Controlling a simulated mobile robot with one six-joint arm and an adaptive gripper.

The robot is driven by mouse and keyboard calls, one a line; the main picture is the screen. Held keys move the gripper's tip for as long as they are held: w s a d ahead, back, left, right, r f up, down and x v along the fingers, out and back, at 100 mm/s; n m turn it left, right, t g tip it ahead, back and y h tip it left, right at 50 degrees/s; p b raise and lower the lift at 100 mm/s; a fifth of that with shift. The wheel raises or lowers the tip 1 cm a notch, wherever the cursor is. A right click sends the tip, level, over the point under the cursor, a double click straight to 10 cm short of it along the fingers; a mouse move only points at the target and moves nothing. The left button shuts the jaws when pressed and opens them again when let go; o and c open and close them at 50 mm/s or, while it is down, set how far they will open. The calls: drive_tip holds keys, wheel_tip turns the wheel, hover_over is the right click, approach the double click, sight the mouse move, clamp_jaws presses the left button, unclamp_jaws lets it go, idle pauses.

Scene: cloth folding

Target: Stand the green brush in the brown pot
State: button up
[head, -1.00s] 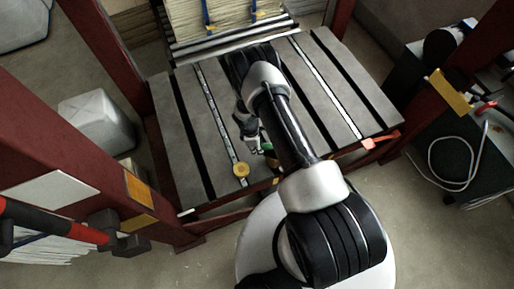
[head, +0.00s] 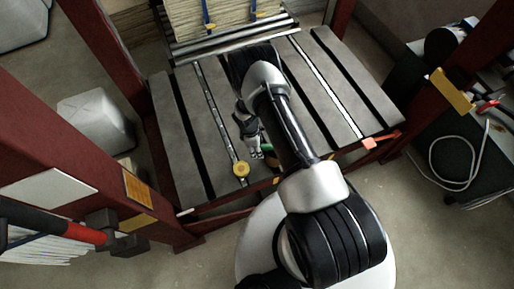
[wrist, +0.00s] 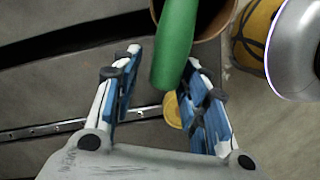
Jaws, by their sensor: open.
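The green brush (wrist: 174,45) shows in the wrist view as a thick green handle, its near end between the fingertips of my gripper (wrist: 162,58). The gripper is open, with a finger on each side of the handle. The brown pot (wrist: 214,34) is at the top of the wrist view, with a dark open mouth. The handle's far part overlaps the pot's mouth and leaves the frame; I cannot tell whether it is inside. In the head view my gripper (head: 256,153) is beside a small green patch of the brush (head: 267,147); my arm hides most of it.
A yellow disc (head: 241,169) lies on the grey slotted table (head: 180,145) near its front edge, close to my gripper. A yellow and dark object (wrist: 254,30) stands right of the pot in the wrist view. The table's left part is clear.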

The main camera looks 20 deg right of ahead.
drive_tip(key=w+a+r+m+p, duration=0.1)
drive_tip(key=w+r+p, duration=0.15)
drive_tip(key=r, duration=1.05)
drive_tip(key=w+r+m+p, duration=0.1)
drive_tip(key=w+r+p, duration=0.15)
drive_tip(key=r, duration=1.15)
drive_tip(key=s+r+m+t, duration=0.1)
drive_tip(key=s+r+m, duration=0.1)
drive_tip(key=r, duration=0.8)
drive_tip(key=s+r+m+t, duration=0.1)
drive_tip(key=s+r+m, duration=0.1)
drive_tip(key=r, duration=0.8)
drive_tip(key=s+a+r+m+t, duration=0.2)
drive_tip(key=s+r+m, duration=0.2)
drive_tip(key=s+r, duration=0.8)
drive_tip(key=s+a+r+m+t+y, duration=0.1)
drive_tip(key=s+r+m, duration=0.2)
drive_tip(key=s, duration=0.8)
drive_tip(key=shift+s+a+r+m+y, duration=0.2)
drive_tip(key=shift+s+r+m+y, duration=0.15)
drive_tip(key=shift+r, duration=0.45)
drive_tip(key=shift+o, duration=0.4)
